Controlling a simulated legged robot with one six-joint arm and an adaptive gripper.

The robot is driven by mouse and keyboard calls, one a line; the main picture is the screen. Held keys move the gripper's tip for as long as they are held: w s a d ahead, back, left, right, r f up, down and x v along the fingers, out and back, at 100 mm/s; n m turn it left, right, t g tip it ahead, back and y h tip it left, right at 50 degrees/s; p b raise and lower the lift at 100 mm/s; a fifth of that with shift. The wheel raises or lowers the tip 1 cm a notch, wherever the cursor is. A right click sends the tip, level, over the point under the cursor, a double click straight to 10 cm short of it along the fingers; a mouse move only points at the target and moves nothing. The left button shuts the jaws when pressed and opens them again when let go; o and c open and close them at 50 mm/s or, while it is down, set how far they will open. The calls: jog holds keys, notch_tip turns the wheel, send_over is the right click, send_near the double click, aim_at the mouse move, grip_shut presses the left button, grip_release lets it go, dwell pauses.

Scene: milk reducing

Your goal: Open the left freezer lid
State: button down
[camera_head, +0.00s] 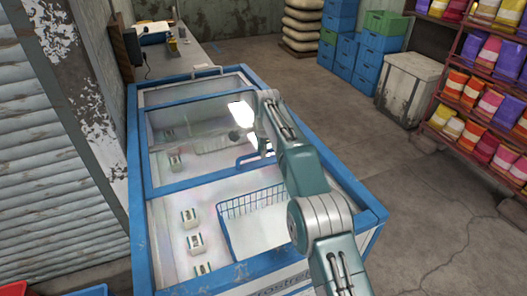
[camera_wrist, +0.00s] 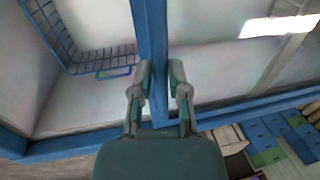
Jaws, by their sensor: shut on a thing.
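The chest freezer (camera_head: 375,222) has a blue frame and a white inside. A glass lid with a blue frame (camera_head: 180,186) covers its far part, and the near part is uncovered. My gripper (camera_wrist: 162,72) is shut on the blue bar (camera_wrist: 152,30) of this lid, with one finger on each side of it in the wrist view. In the head view my arm hides the fingertips, near a blue handle (camera_head: 248,158) on the lid. Which lid counts as left, I cannot tell for certain.
A blue wire basket (camera_head: 252,215) and several small cartons (camera_head: 190,217) are inside the freezer. A counter (camera_head: 190,62) stands behind it. Blue and green crates (camera_head: 372,55), a grey box (camera_head: 410,82) and a stocked shelf (camera_head: 480,90) stand right. The floor (camera_head: 420,190) between is clear.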

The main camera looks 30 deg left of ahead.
jog(key=shift+f, duration=0.15)
jog(key=c, duration=0.6)
grip_release()
jog(key=shift+c, duration=0.2)
jog(key=shift+a, duration=0.1)
